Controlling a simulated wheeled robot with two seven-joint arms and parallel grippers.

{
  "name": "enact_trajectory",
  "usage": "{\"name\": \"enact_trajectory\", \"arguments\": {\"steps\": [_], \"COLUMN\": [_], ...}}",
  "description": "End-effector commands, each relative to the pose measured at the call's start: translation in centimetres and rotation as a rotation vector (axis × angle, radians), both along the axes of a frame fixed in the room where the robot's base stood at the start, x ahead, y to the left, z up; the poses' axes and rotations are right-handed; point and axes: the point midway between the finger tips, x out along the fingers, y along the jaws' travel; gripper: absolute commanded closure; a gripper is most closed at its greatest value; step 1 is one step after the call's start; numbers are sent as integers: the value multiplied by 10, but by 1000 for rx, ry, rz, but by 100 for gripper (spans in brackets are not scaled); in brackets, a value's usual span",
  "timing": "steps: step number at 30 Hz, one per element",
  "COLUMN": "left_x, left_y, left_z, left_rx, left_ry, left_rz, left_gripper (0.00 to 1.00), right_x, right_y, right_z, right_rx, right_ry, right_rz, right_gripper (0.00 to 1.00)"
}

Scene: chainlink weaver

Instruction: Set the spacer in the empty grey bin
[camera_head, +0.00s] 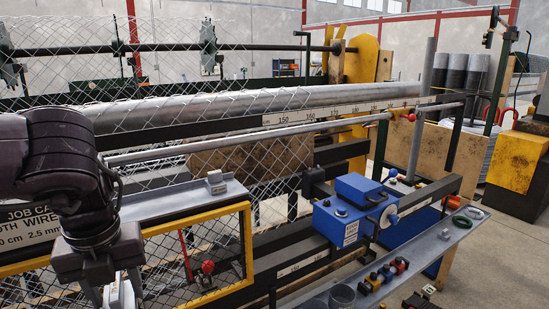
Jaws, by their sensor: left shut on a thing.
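My left gripper (114,291) is at the bottom left, pointing down, with its fingers around a pale thing (123,295). It is shut on this thing, which is partly hidden by the fingers and cut by the bottom edge. I cannot tell for sure that it is the spacer. A small grey block (216,183) sits on the grey ledge (180,198), right of my left arm. Grey round containers, one of them here (342,296), stand at the bottom centre, well right of the gripper. Their insides are hard to make out. My right gripper is not in view.
A yellow-framed mesh guard (248,255) stands right of my left gripper. A blue machine box (338,222) is at the centre. Long metal rollers (260,103) cross behind.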

Motion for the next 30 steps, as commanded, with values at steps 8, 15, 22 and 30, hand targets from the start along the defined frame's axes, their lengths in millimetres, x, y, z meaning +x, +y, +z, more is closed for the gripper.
{"name": "enact_trajectory", "arguments": {"steps": [8, 15, 22, 30], "left_x": [-1, -3, -6, -10], "left_y": [3, 5, 7, 9], "left_z": [33, 59, 83, 109], "left_rx": [-1, 0, 0, 1], "left_ry": [-3, -5, -4, -3], "left_rz": [-276, -516, -740, -992], "left_gripper": [92, 92, 92, 92], "right_x": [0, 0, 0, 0], "right_y": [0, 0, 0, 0], "right_z": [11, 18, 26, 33], "right_rx": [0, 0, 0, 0], "right_ry": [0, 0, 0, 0], "right_rz": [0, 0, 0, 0], "right_gripper": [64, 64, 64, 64]}}
